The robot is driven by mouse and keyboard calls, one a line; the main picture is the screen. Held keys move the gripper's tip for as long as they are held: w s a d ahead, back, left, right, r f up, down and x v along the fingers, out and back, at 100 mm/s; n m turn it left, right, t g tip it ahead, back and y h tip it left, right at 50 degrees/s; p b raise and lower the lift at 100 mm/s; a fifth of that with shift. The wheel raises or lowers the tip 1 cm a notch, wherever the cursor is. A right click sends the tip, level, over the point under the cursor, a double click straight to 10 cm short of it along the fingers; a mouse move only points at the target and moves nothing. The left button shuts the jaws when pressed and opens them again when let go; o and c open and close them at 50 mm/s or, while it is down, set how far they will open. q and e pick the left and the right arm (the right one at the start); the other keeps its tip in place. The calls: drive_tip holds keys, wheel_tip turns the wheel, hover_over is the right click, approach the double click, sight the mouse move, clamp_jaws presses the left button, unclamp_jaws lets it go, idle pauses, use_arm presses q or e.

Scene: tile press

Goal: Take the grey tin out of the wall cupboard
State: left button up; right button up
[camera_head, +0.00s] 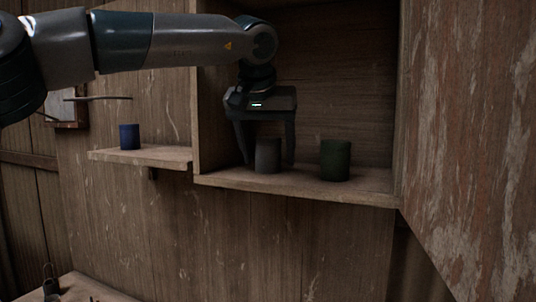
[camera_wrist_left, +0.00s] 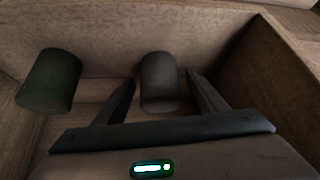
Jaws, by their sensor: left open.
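The grey tin (camera_head: 268,156) stands upright on the floor of the open wall cupboard (camera_head: 225,180), left of a dark green tin. My left gripper (camera_head: 268,162) is inside the cupboard, pointing down, with one finger on each side of the grey tin. It is open, and I see no grip on the tin. In the left wrist view the grey tin (camera_wrist_left: 159,82) shows between the two fingertips of my left gripper (camera_wrist_left: 162,84), with gaps on both sides. My right gripper is not in view.
The dark green tin (camera_head: 335,160) stands close to the right of the grey tin. A blue tin (camera_head: 129,137) stands on a small shelf (camera_head: 165,154) left of the cupboard. A large weathered wooden panel (camera_head: 470,120) fills the right side.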

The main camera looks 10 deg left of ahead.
sight(267, 137)
use_arm(q)
drive_tip(key=c, duration=1.3)
drive_tip(key=shift+r, duration=0.1)
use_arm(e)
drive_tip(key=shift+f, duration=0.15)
